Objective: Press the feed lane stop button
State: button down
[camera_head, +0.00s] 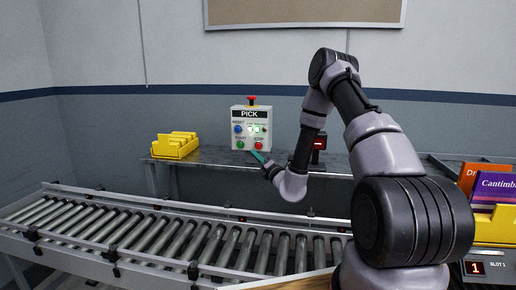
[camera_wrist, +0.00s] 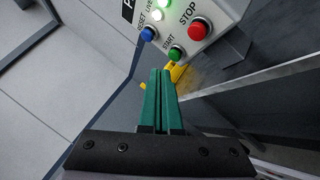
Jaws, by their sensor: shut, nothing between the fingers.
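A white control box labelled PICK (camera_head: 266,130) stands on the grey bench at the back. On its face, the red STOP button (camera_head: 259,146) is at the lower right, and it also shows in the wrist view (camera_wrist: 198,30). The green START button (camera_head: 240,145) is left of it, with the blue RESET button (camera_head: 238,129) above START. A red mushroom button (camera_head: 251,99) sits on top. My gripper (camera_head: 256,154), with green fingers (camera_wrist: 160,74), is shut and empty just below and in front of the box face. The fingertips appear apart from the buttons, closest in the wrist view to START (camera_wrist: 175,53).
A roller conveyor (camera_head: 150,238) runs across the front. A yellow bin (camera_head: 175,146) is on the bench (camera_head: 215,157) left of the box. A small dark device with a red display (camera_head: 320,142) stands to the right. Boxes in yellow holders (camera_head: 496,222) are at far right.

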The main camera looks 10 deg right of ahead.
aim_at(257, 145)
jog(key=shift+w+d, duration=0.4)
jog(key=shift+w, duration=0.6)
jog(key=shift+w+d, duration=0.45)
jog(key=shift+w, duration=0.5)
jog(key=shift+w+d, duration=0.4)
jog(key=shift+w, duration=0.6)
jog(key=shift+w+d, duration=0.15)
jog(key=shift+w, duration=0.2)
jog(key=shift+w+d, duration=0.3)
jog(key=shift+w, duration=0.45)
dwell(0.6)
jog(key=shift+s, duration=0.1)
jog(key=shift+s+a, duration=0.25)
jog(key=shift+s, duration=0.25)
jog(key=shift+s+a, duration=0.2)
jog(key=shift+s, duration=0.3)
jog(key=shift+s, duration=0.1)
jog(key=shift+s+a, duration=0.3)
jog(key=shift+s, duration=0.45)
jog(key=shift+s+a, duration=0.35)
jog(key=shift+s, duration=0.4)
jog(key=shift+s+a, duration=0.3)
jog(key=shift+s, duration=0.45)
